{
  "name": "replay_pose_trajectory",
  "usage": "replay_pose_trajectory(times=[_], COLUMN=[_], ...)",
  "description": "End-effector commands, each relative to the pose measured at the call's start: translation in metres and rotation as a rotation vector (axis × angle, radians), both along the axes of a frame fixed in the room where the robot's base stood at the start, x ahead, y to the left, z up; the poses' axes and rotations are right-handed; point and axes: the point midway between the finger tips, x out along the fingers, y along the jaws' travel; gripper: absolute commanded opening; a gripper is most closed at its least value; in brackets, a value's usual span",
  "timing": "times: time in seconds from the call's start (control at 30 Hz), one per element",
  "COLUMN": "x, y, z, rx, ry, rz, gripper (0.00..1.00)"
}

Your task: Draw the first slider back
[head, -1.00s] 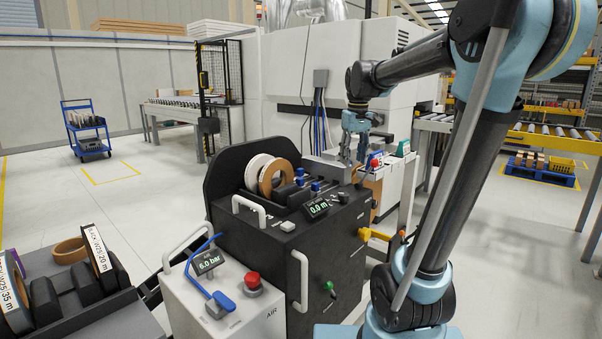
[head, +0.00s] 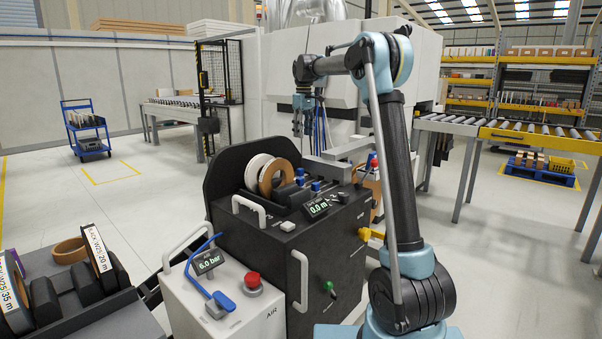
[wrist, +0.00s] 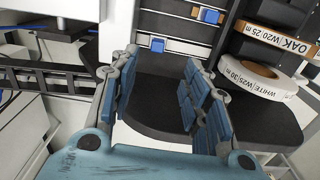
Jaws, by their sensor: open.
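Two blue sliders sit on rails on top of the black edge-banding machine (head: 275,245); one slider (head: 316,186) is nearer and the other (head: 300,172) farther. In the wrist view one blue slider (wrist: 157,45) is beyond the fingertips and another (wrist: 209,16) lies to its upper right. I cannot tell which is the first. My gripper (head: 303,128) hangs above and behind the machine, open and empty. In the wrist view its blue-padded fingers (wrist: 160,98) are spread apart, touching neither slider.
A white tape reel (wrist: 248,76) and an oak reel (wrist: 280,45) stand beside the rails. A grey air box (head: 225,295) with a red button stands in front. A rack of reels (head: 75,295) is at the left. Open floor lies beyond.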

Motion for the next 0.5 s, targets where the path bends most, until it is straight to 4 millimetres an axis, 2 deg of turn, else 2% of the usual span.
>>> replay_pose_trajectory(times=[0.1, 0.27, 0.37, 0.5], x=[0.011, 0.015, 0.015, 0.015], y=[0.011, 0.016, 0.016, 0.016], z=[-0.004, -0.009, -0.018, -0.04], rx=[-0.002, -0.003, -0.003, -0.003], ry=[0.004, 0.006, 0.006, 0.006], rz=[0.021, 0.031, 0.031, 0.031], gripper=[0.43, 0.43, 0.43, 0.43])
